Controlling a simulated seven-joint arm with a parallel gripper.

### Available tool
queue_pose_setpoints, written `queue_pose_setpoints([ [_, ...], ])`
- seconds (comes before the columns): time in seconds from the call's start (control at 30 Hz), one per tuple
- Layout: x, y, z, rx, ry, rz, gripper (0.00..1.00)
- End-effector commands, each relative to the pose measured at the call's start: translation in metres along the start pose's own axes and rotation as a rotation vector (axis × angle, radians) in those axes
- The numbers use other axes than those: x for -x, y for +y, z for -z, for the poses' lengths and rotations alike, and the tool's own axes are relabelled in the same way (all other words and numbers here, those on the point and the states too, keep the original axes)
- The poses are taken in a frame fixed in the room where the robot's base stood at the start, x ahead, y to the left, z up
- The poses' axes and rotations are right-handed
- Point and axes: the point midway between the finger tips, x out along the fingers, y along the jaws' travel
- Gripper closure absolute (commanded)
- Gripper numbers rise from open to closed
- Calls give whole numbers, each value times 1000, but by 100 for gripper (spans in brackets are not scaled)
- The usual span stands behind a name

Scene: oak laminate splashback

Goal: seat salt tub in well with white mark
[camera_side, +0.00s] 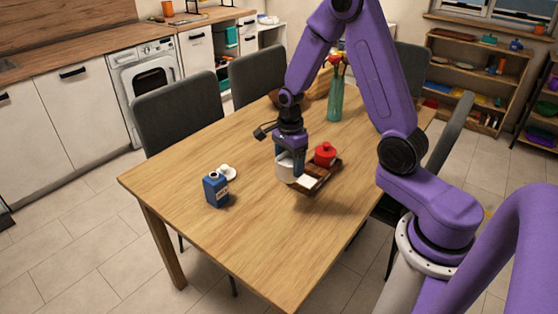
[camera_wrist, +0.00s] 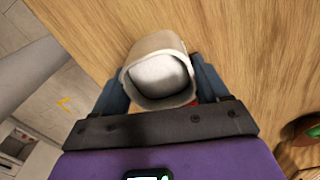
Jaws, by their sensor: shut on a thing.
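The salt tub (camera_side: 284,168) is a pale, round-cornered tub; in the wrist view (camera_wrist: 158,75) its open top shows white contents. My gripper (camera_wrist: 160,88) is shut on it, with a blue-grey finger on each side. In the side view my gripper (camera_side: 290,148) points down at the tub. A dark brown tray (camera_side: 327,178) lies just right of the tub. A white mark (camera_side: 306,181) shows at its near end, beside the tub. A red lidded pot (camera_side: 325,154) stands at the tray's far part. Whether the tub's base touches anything cannot be told.
A blue labelled container (camera_side: 215,189) and a small white item (camera_side: 229,172) stand left on the wooden table (camera_side: 250,240). A green vase with red flowers (camera_side: 335,100) and a brown bowl (camera_side: 314,92) are at the back. The table front is clear.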

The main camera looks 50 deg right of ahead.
Motion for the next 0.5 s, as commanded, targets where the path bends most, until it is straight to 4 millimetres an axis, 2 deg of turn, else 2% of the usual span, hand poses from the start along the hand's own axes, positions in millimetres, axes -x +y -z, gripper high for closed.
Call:
queue_pose_setpoints([
  [0.13,5,11,1,0,0,2,73],
  [0.27,3,7,13,-4,0,1,73],
  [0.5,-18,-26,74,-6,0,1,73],
])
